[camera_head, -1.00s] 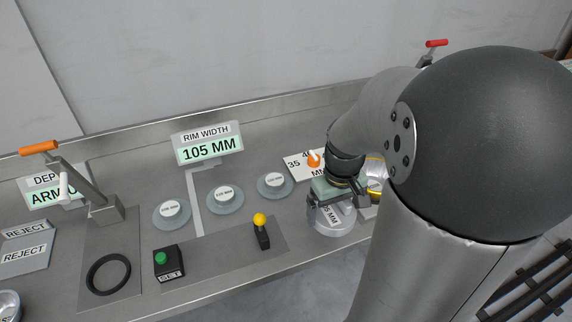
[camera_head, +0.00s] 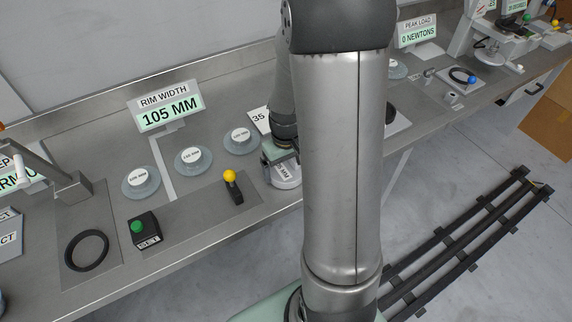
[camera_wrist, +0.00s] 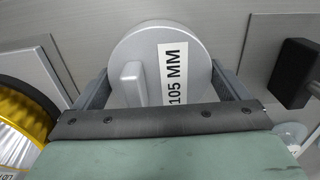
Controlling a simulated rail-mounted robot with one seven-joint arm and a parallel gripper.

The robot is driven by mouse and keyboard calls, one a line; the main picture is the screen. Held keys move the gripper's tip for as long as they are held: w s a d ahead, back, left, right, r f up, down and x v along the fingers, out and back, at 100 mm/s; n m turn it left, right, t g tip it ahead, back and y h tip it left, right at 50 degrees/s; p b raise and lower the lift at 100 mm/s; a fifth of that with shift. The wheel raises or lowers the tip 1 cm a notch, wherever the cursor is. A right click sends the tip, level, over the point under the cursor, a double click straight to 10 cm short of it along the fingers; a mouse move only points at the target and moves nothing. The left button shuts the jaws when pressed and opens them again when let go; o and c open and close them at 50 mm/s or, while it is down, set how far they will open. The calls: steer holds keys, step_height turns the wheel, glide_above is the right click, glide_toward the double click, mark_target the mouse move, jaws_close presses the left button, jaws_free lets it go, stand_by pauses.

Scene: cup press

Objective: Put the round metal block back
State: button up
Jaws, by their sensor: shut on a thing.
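The round metal block (camera_wrist: 145,42) is a silver disc with a raised bar and a "105 MM" label. It lies between the two fingers of my gripper (camera_wrist: 162,85) in the wrist view, and the gripper is shut on it. In the head view, the block (camera_head: 289,181) is low over the bench near its front edge, below my gripper (camera_head: 283,158). My arm hides part of that area. I cannot tell whether the block touches the bench.
A yellow-knobbed lever (camera_head: 231,182) stands left of the block. Several labelled discs sit behind it, including one nearby (camera_head: 240,136). The "105 MM" rim width display (camera_head: 168,112) stands farther back. A yellow-banded round thing (camera_wrist: 22,108) is at the wrist view's left.

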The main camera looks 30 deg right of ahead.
mark_target(285, 169)
steer(key=shift+f, duration=0.2)
steer(key=o, duration=1.3)
steer(key=shift+r, duration=0.7)
step_height(285, 169, up, 11)
steer(key=shift+t, duration=0.3)
steer(key=s+a, duration=0.4)
steer(key=s, duration=0.1)
steer(key=s+a, duration=0.4)
steer(key=s+a+r, duration=0.1)
steer(key=s+a, duration=0.3)
steer(key=s, duration=0.1)
steer(key=shift+s, duration=0.3)
